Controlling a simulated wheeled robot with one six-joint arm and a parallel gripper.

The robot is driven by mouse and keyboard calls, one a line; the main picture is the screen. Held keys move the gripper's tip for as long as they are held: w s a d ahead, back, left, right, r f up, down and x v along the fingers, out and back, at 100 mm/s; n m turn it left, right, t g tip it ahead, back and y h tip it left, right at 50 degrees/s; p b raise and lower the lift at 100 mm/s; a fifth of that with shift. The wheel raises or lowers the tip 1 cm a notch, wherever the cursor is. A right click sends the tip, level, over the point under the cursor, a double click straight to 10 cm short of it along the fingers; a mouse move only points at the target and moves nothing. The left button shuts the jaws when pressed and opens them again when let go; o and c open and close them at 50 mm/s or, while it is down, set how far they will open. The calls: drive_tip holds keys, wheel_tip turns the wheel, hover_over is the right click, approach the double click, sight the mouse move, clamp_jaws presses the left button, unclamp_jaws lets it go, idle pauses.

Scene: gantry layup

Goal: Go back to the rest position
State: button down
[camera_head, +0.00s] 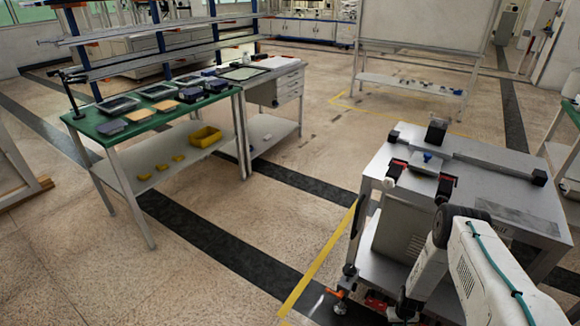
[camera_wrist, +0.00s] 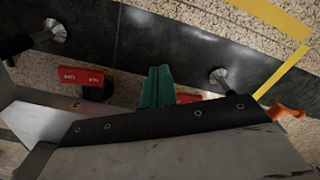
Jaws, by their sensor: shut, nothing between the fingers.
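My gripper (camera_wrist: 159,70) shows in the wrist view as narrow teal fingers close together, with nothing seen between them. They point down toward the dark floor strip beside red pedals. In the head view my white arm reaches in from the lower right in front of the grey metal work table (camera_head: 470,180). The gripper itself cannot be made out there. A small fixture with a blue knob (camera_head: 428,157) sits on that table, above and behind the arm.
A red pedal (camera_wrist: 82,76) and an orange lever (camera_wrist: 287,112) are close to the fingers. A green-topped bench (camera_head: 105,142) with trays stands at left, a yellow bin (camera_head: 206,137) on its shelf. The floor between bench and table is clear.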

drive_tip(key=s+a+r+m+g+y, duration=0.1)
drive_tip(key=s+a+r+g, duration=0.2)
drive_tip(key=s, duration=0.5)
drive_tip(key=w+a+r+g, duration=0.1)
drive_tip(key=a+r, duration=0.2)
drive_tip(key=r, duration=2.3)
drive_tip(key=a+r+g, duration=0.1)
drive_tip(key=a+r, duration=0.1)
drive_tip(key=r, duration=2.4)
drive_tip(key=s+a+r+t, duration=0.3)
drive_tip(key=s+a+r, duration=0.1)
drive_tip(key=s+r, duration=0.6)
drive_tip(key=s+a+r+n+t+h, duration=0.1)
drive_tip(key=s+a+r+t, duration=0.2)
drive_tip(key=s+r, duration=0.8)
wheel_tip(320, 180, up, 6)
drive_tip(key=shift+a+n, duration=0.3)
drive_tip(key=shift+a, duration=0.4)
drive_tip(key=shift+w, duration=0.1)
